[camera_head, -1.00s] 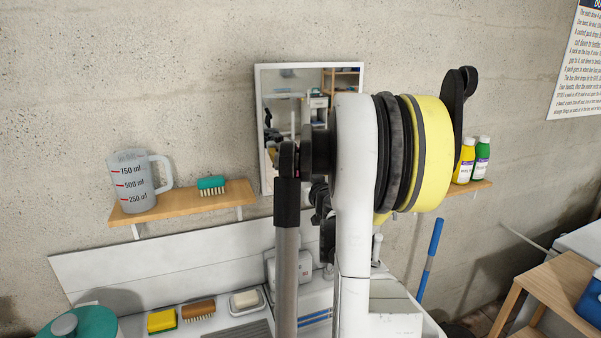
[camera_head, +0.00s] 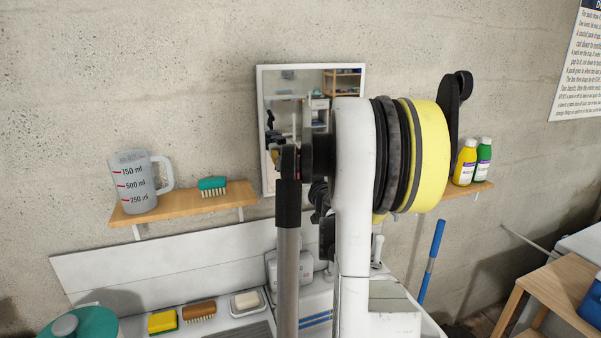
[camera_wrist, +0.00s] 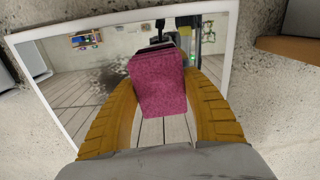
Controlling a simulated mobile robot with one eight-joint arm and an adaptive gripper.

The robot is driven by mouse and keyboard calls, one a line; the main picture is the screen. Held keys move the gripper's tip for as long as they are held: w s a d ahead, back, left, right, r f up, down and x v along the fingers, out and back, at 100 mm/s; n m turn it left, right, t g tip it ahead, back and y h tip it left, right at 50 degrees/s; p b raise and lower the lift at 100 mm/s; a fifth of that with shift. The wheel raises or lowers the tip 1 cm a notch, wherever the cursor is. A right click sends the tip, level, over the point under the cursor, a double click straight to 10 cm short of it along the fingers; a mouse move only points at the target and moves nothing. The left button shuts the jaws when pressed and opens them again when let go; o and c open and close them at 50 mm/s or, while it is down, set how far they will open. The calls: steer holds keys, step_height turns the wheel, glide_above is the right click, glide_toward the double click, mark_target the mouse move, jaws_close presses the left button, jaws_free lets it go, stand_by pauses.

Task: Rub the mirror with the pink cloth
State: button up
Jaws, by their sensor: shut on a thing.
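The mirror (camera_head: 283,105) has a white frame and hangs on the concrete wall; my arm covers its right and lower part in the head view. In the wrist view the mirror (camera_wrist: 65,80) fills much of the picture and shows a dark smudge left of the cloth. The pink cloth (camera_wrist: 158,88) is a folded block between the two yellow fingers of my gripper (camera_wrist: 160,100), which is shut on it. The cloth is in front of the mirror; I cannot tell whether it touches the glass. The gripper is mostly hidden behind my arm in the head view.
A wooden shelf (camera_head: 180,207) at the left holds a measuring jug (camera_head: 133,182) and a teal brush (camera_head: 212,186). Yellow (camera_head: 465,163) and green (camera_head: 483,162) bottles stand on the right shelf. Below are a yellow sponge (camera_head: 162,321), a brown brush (camera_head: 199,311) and soap (camera_head: 246,300).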

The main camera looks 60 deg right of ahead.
steer(key=shift+w+d, duration=0.25)
steer(key=shift+w, duration=0.1)
steer(key=shift+s+d+b, duration=0.95)
steer(key=shift+s+d, duration=2.65)
steer(key=shift+d, duration=1.25)
steer(key=shift+w+a+b, duration=0.15)
steer(key=shift+w+a, duration=1)
steer(key=shift+a, duration=0.35)
steer(key=shift+w+a+b, duration=0.1)
steer(key=shift+w+a, duration=1)
steer(key=shift+a, duration=0.45)
steer(key=shift+w+a+b, duration=0.15)
steer(key=shift+w+a, duration=1)
steer(key=shift+a, duration=0.35)
steer(key=shift+w+a, duration=0.15)
steer(key=shift+a, duration=0.05)
steer(key=shift+a+r, duration=0.1)
steer(key=shift+r, duration=0.05)
